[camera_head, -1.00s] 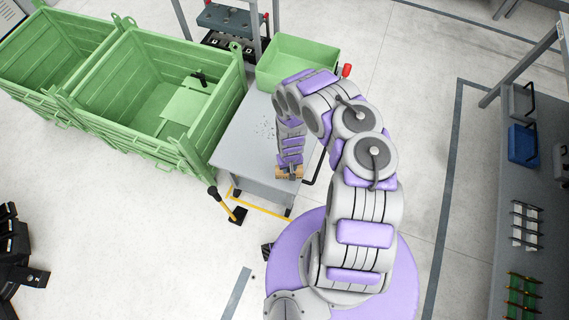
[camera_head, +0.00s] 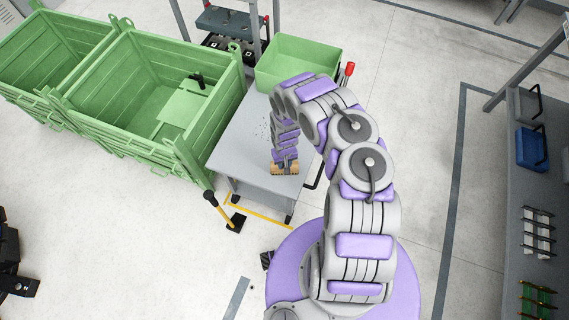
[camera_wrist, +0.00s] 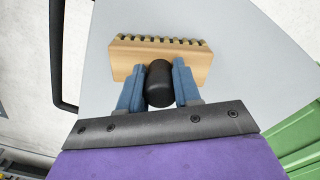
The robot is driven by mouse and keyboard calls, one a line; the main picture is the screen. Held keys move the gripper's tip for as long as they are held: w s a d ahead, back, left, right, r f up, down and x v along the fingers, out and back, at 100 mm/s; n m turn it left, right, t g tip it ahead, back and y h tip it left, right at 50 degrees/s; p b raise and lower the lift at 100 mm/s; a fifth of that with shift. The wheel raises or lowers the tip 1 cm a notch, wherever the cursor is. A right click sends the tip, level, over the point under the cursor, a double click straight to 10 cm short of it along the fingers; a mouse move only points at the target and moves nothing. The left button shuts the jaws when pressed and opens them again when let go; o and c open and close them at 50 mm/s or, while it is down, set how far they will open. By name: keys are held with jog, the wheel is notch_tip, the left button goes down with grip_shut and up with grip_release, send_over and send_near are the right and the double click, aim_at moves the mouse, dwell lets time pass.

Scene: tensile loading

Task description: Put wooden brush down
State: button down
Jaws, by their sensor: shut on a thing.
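The wooden brush (camera_wrist: 160,56) has a light wood block with a toothed far edge and a black rounded handle (camera_wrist: 159,83). My gripper (camera_wrist: 159,82) is shut on the black handle, with one blue finger on each side of it. In the head view the brush (camera_head: 285,170) is at the end of my arm, over the front part of the grey table (camera_head: 240,148). In the wrist view the grey tabletop (camera_wrist: 235,40) lies behind the brush. I cannot tell whether the brush touches the table.
Small dark specks (camera_head: 264,130) lie on the table left of my arm. A green bin (camera_head: 298,60) stands at the table's far end. Large green crates (camera_head: 150,90) stand to the left.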

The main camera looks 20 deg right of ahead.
jog(key=shift+a+f, duration=0.1)
jog(key=c, duration=0.8)
grip_release()
